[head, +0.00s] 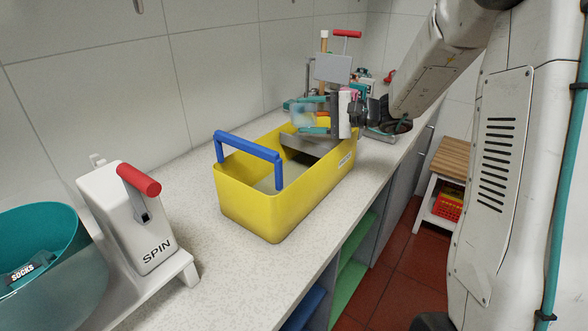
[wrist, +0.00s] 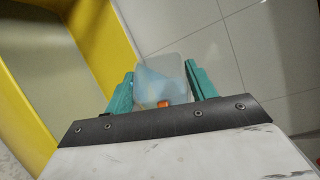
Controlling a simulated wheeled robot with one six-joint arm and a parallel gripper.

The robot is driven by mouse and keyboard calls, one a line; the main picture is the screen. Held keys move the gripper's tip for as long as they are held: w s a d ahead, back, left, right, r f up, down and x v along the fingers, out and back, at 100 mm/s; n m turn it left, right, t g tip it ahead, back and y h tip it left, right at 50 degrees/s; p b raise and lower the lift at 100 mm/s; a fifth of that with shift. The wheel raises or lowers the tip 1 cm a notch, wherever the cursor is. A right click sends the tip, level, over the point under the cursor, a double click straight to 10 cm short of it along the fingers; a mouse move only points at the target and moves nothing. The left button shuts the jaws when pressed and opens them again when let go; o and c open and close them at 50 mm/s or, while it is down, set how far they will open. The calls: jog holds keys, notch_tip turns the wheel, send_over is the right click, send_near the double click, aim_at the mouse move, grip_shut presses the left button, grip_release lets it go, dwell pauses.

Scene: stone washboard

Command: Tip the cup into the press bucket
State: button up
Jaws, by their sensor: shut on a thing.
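The cup (head: 301,114) is translucent with a pale blue tint. It is between the two teal fingers of my gripper (head: 308,117), which is shut on it. In the wrist view the cup (wrist: 160,72) sits between the fingers of my gripper (wrist: 160,78), with light blue showing inside. A small orange part shows near its base. The press bucket (head: 275,215) is a yellow tub with a blue handle, standing on the counter. The cup appears above or just beyond its far end. In the wrist view the yellow rim (wrist: 100,50) runs along the left, beside the cup.
A white SPIN unit (head: 130,220) with a red handle and a teal bowl (head: 40,250) stand at the near left. Other equipment with a red-topped handle (head: 346,34) stands behind my gripper. The tiled wall (head: 110,80) is close on the left. Counter space between unit and bucket is clear.

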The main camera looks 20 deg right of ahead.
jog(key=shift+s+a+r+n+t, duration=0.1)
jog(key=shift+s+n+t, duration=0.2)
jog(key=shift+s+n, duration=0.4)
dwell(0.5)
jog(key=shift+s+n+y+p, duration=0.2)
jog(key=shift+n+y+p, duration=0.15)
jog(key=shift+n, duration=0.45)
dwell(0.6)
jog(key=shift+s+a+r+n+t+y+p, duration=0.1)
jog(key=shift+s+r+n+t+y+p, duration=0.1)
jog(key=shift+r+n+t+y+p, duration=0.3)
dwell(0.6)
